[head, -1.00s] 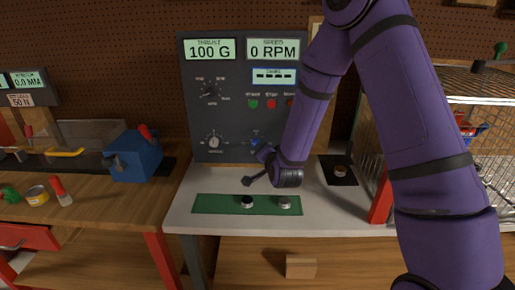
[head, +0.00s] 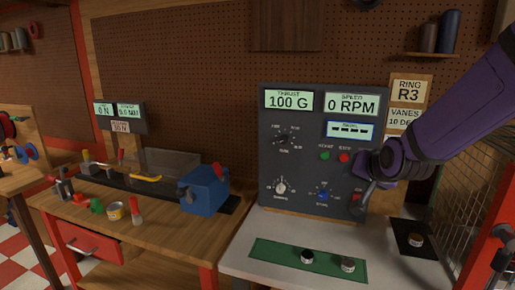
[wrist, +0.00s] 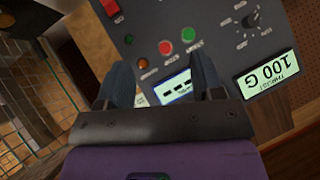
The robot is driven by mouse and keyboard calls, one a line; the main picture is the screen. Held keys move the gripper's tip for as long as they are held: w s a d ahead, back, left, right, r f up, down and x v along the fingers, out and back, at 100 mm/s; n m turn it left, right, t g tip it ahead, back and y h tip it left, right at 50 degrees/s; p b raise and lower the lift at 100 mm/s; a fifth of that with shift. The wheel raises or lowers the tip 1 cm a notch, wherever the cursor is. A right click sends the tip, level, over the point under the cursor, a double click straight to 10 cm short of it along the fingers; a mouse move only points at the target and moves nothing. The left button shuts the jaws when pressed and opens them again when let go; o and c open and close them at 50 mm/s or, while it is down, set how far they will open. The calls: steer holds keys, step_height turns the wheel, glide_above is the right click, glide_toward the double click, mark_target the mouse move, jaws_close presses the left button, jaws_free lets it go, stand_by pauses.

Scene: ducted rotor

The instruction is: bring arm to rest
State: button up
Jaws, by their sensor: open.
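My purple arm reaches in from the right in the head view. My gripper (head: 364,180) is in front of the right side of the dark control panel (head: 300,155), near its buttons. In the wrist view my gripper (wrist: 160,82) shows two dark fingers spread apart with nothing between them. The panel behind them shows a red and a green button and part of a small display (wrist: 172,88). I cannot tell from these views whether a finger touches the panel.
A white bench (head: 235,262) carries a green mat (head: 275,254) with two small round parts, and a dark pad (head: 405,232) with another. A wire cage (head: 482,200) stands at right. A wooden bench with a blue vise (head: 203,190) is at left.

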steer(key=s+d+r+n+g, duration=0.1)
steer(key=s+r, duration=0.2)
steer(key=s, duration=0.6)
steer(key=s+d+r+n+g, duration=0.2)
steer(key=s+r, duration=0.1)
steer(key=s, duration=0.6)
steer(key=s+d+r+n+g, duration=0.1)
steer(key=s+r+g, duration=0.1)
steer(key=s, duration=0.8)
steer(key=shift+d+r+n+h, duration=0.3)
steer(key=shift+d+r+h, duration=0.1)
steer(key=shift+r, duration=0.2)
